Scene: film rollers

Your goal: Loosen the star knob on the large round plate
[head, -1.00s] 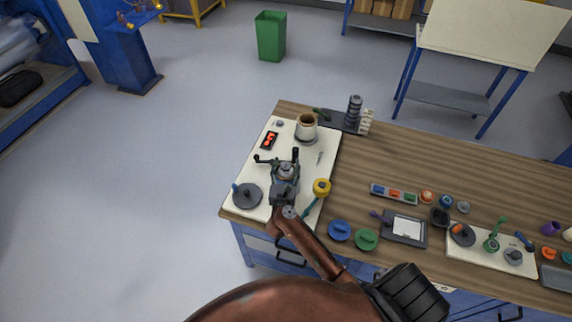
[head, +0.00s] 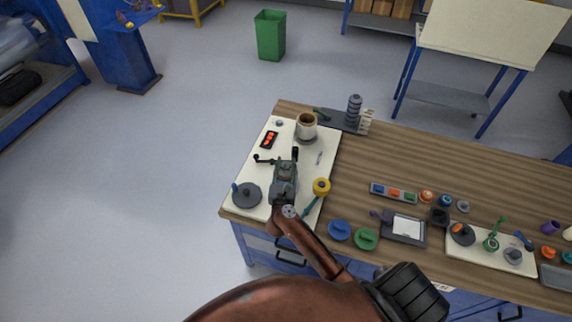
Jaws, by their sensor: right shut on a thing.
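My right gripper (head: 285,172) is over the middle of a white board (head: 258,178) at the left end of the bench. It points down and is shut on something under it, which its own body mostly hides. A star knob and a large plate beneath it cannot be made out. Black crank-like parts (head: 263,159) stick out left of the gripper. A dark grey round disc (head: 247,196) with a raised centre and a small blue upright part lies on the board, left of the gripper and apart from it. My left gripper is not in view.
A yellow-topped part (head: 321,186) is close on the right. Blue (head: 340,230) and green (head: 366,239) round pieces lie near the front edge. The bench's back middle is clear.

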